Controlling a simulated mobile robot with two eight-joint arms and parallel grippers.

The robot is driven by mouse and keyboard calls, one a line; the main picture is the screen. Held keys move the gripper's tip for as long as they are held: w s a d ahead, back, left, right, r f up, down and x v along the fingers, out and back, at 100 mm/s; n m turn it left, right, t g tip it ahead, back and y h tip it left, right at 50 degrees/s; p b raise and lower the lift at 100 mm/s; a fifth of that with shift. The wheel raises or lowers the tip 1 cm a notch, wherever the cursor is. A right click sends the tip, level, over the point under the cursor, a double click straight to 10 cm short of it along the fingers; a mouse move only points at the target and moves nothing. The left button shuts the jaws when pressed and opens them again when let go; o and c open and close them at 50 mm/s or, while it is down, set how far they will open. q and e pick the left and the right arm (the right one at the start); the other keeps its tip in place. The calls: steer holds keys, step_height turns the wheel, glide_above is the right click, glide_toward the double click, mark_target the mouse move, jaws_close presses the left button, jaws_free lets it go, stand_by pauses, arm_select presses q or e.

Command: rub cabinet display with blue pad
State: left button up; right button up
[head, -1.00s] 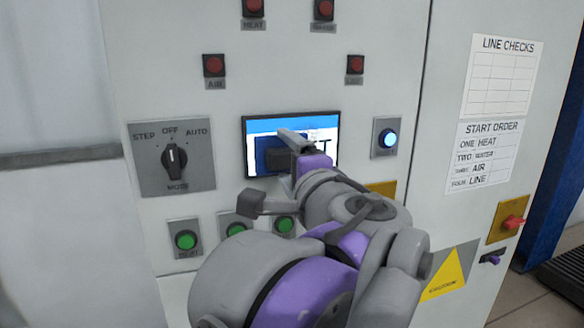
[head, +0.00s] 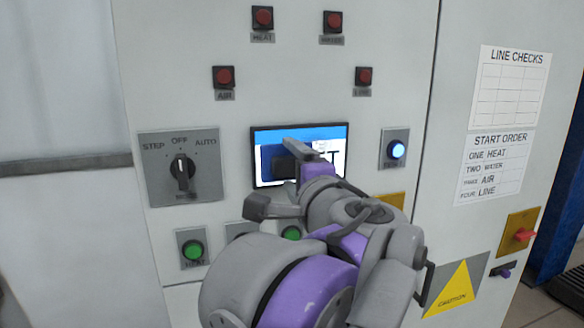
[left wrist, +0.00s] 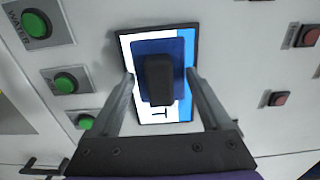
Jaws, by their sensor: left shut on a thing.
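The cabinet display (head: 272,134) is a small lit screen with a blue band and a white area in a dark frame. The blue pad (head: 268,160) lies over its left and middle part; it also shows in the left wrist view (left wrist: 143,90), flat in front of the screen. My left gripper (head: 302,152) is shut on the pad's black handle (left wrist: 159,78), with a finger on each side in the left wrist view. The pad looks pressed to the screen, but I cannot tell contact for certain. The gripper hides the display's lower right part. My right gripper is not in view.
A black mode knob (head: 182,172) is left of the display and a lit blue button (head: 396,150) right of it. Red lamps (head: 223,77) sit above, green buttons (head: 192,250) below. A red switch (head: 525,235) is at the far right.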

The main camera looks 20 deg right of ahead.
arm_select(q)
steer(key=shift+w+p, duration=0.35)
steer(key=shift+w, duration=0.6)
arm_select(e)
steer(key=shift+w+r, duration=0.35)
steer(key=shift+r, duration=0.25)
arm_select(q)
steer(key=shift+d, duration=0.1)
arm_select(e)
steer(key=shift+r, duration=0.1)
arm_select(q)
steer(key=shift+s+d+r+p, duration=0.1)
steer(key=shift+d+r+p, duration=0.15)
steer(key=shift+d+p, duration=0.5)
steer(key=shift+w+d+f, duration=0.15)
steer(key=shift+d, duration=2.2)
steer(key=shift+w+d+f, duration=0.1)
steer(key=shift+w+d, duration=0.05)
steer(key=shift+d, duration=2.15)
steer(key=a, duration=0.7)
steer(key=shift+a, duration=0.3)
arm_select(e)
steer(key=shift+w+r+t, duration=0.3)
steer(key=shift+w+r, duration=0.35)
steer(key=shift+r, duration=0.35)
arm_select(q)
steer(key=shift+s+a, duration=0.1)
